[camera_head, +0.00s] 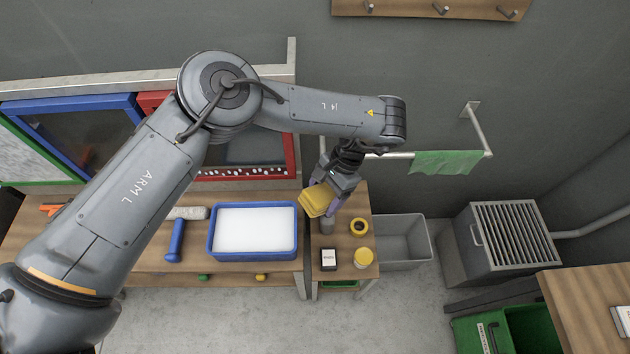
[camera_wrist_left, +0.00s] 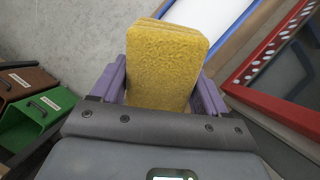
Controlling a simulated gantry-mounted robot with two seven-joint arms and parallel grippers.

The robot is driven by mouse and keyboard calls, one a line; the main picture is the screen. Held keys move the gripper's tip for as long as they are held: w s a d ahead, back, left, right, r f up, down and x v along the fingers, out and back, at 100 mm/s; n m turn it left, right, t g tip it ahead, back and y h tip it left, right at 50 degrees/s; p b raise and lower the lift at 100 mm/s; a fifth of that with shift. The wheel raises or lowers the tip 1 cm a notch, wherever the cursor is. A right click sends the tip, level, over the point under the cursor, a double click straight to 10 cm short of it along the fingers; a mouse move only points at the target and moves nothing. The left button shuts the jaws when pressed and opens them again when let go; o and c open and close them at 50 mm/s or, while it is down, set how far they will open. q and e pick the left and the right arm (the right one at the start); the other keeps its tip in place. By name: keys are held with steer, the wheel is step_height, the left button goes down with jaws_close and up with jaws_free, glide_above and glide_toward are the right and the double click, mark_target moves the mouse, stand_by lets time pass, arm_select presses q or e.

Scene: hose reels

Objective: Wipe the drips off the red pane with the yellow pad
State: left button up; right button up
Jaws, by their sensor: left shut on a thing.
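My left gripper (camera_head: 328,197) is shut on the yellow pad (camera_head: 314,200), held above the small side table at the right end of the bench. In the left wrist view the pad (camera_wrist_left: 165,65) stands between the purple fingers. The red pane (camera_head: 240,150) leans at the back of the bench, left of the gripper and partly hidden by my left arm. Pale drips (camera_head: 250,172) run along its lower edge. The red frame (camera_wrist_left: 255,70) also shows at the right of the left wrist view, apart from the pad. My right gripper is not in view.
A blue tray (camera_head: 211,251) with white contents lies on the bench beside a blue-handled roller (camera_head: 175,240). A blue-framed pane (camera_head: 75,105) stands left of the red one.

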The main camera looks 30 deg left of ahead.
arm_select(q)
steer(key=w+d+f+m+t+y+p, duration=0.1)
steer(key=d+f+m+t+p, duration=0.15)
steer(key=f+m, duration=0.5)
steer(key=w+d+f+m+t+y+p, duration=0.1)
steer(key=d+f+m+t+y+p, duration=0.25)
steer(key=m, duration=0.75)
steer(key=s+a+f+m+t+h+p, duration=0.1)
steer(key=s+a+f+m+t+h, duration=0.15)
steer(key=a, duration=0.65)
steer(key=s+a+f+m+t+h+p, duration=0.1)
steer(key=s+a+f+m, duration=0.15)
steer(key=a, duration=0.75)
steer(key=w+a+b, duration=0.1)
steer(key=w+a, duration=0.1)
steer(key=w, duration=0.3)
steer(key=shift+w+a+m+b, duration=0.2)
steer(key=shift+a+m+b, duration=0.15)
steer(key=shift+m, duration=0.1)
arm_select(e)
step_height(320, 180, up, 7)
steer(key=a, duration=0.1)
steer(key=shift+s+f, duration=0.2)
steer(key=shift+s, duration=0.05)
arm_select(q)
steer(key=shift+f, duration=0.1)
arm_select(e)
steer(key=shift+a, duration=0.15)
